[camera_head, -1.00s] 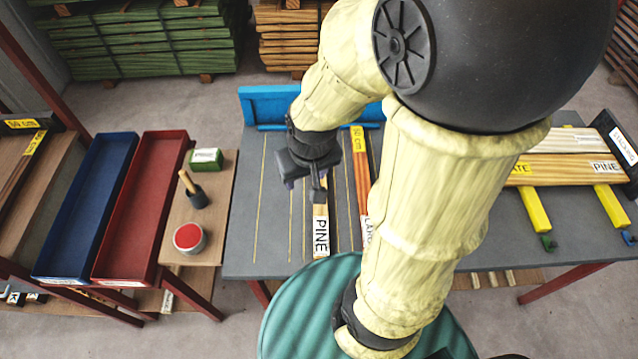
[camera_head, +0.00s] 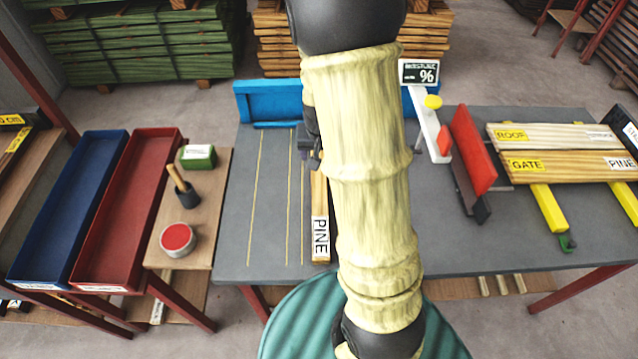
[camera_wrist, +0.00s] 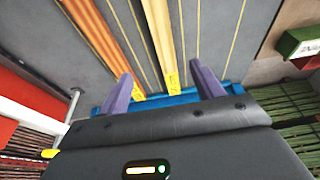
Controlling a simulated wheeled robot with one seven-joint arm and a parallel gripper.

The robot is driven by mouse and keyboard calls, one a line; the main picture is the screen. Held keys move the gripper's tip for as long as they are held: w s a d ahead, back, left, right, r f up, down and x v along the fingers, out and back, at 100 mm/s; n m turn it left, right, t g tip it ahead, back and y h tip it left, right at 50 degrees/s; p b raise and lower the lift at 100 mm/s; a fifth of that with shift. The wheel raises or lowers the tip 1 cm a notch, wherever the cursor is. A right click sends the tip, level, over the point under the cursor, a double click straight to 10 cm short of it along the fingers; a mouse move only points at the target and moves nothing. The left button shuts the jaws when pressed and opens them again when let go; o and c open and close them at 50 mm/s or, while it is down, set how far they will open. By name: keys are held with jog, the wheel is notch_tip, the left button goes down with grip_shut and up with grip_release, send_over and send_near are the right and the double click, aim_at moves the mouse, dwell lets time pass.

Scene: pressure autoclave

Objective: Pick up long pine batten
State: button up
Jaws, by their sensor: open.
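The pine batten (camera_head: 320,205), pale wood with a white PINE label at its near end, lies lengthwise on the grey table. Its far part is hidden behind my arm in the head view. In the wrist view it runs between my gripper's two purple fingers (camera_wrist: 160,70), with a yellow label at its end by the blue fence. The fingers are apart and not closed on it. Their height above it is unclear. In the head view only a dark piece of my gripper shows beside my arm.
A redder batten (camera_wrist: 98,32) lies parallel beside the pine one. The blue fence (camera_head: 268,102) closes the table's far edge. A red upright plate (camera_head: 472,150), a moisture display (camera_head: 419,73) and labelled boards (camera_head: 560,168) stand right. Blue (camera_head: 28,272) and red trays (camera_head: 92,279) are left.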

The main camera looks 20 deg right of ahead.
send_over(319, 180)
jog(key=s, duration=0.2)
jog(key=f, duration=1.1)
jog(key=shift+w+a+f, duration=0.1)
jog(key=shift+w+f, duration=0.1)
jog(key=shift+f, duration=0.15)
jog(key=shift+a+p+x, duration=0.15)
jog(key=shift+p+x, duration=0.3)
jog(key=shift+x, duration=0.85)
jog(key=shift+a+p+x, duration=0.1)
jog(key=shift+p+x, duration=0.35)
jog(key=shift+x, duration=0.9)
jog(key=shift+s, duration=0.15)
jog(key=c, duration=1.3)
